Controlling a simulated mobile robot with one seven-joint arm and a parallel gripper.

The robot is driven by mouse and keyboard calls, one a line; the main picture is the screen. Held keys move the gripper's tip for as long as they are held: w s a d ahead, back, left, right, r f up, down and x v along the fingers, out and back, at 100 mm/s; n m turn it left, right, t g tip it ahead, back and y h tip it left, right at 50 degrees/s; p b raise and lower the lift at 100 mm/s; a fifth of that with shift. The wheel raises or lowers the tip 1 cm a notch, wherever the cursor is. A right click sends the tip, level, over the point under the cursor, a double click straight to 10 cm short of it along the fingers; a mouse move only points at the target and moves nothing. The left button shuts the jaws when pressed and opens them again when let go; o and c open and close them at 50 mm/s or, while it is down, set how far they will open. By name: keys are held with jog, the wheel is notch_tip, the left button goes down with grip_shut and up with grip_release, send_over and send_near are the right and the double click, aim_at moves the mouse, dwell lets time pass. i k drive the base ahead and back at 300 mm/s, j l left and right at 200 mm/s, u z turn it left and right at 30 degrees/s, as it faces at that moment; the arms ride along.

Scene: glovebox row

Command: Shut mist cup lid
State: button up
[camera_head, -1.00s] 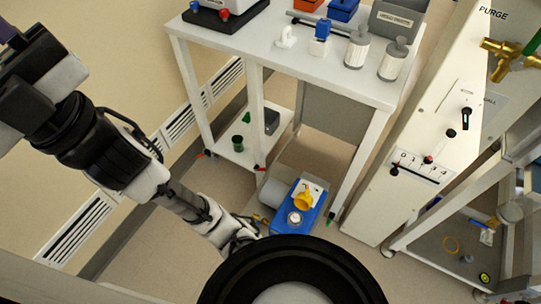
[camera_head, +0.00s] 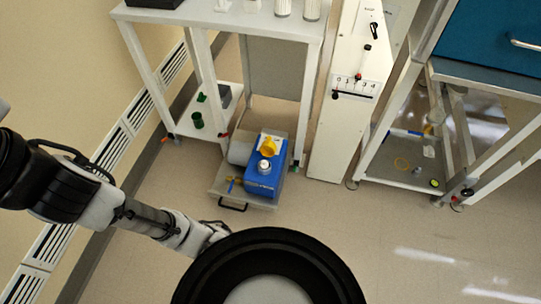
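A blue pump unit (camera_head: 262,182) sits on a low grey tray (camera_head: 222,186) on the floor, under the front of the white table. On its top is a white round cup-like part (camera_head: 264,166). A yellow cup-shaped piece (camera_head: 268,147), which looks like the raised mist cup lid, stands tilted just behind it. My gripper (camera_head: 216,231) is at the end of my arm, in front of and to the left of the pump, apart from it. Its fingers are too small and partly hidden by my round black body part to read.
The white table (camera_head: 220,18) stands over the pump, with legs on both sides and a low shelf holding a green cup (camera_head: 197,120). A white control panel (camera_head: 341,120) rises to the right. The tray has a black front handle (camera_head: 232,207). Floor at right front is clear.

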aim_at(268, 149)
jog(key=k, duration=0.25)
jog(key=i+l, duration=0.1)
jog(key=i, duration=0.5)
jog(key=i+l+u, duration=0.1)
jog(key=i, duration=0.55)
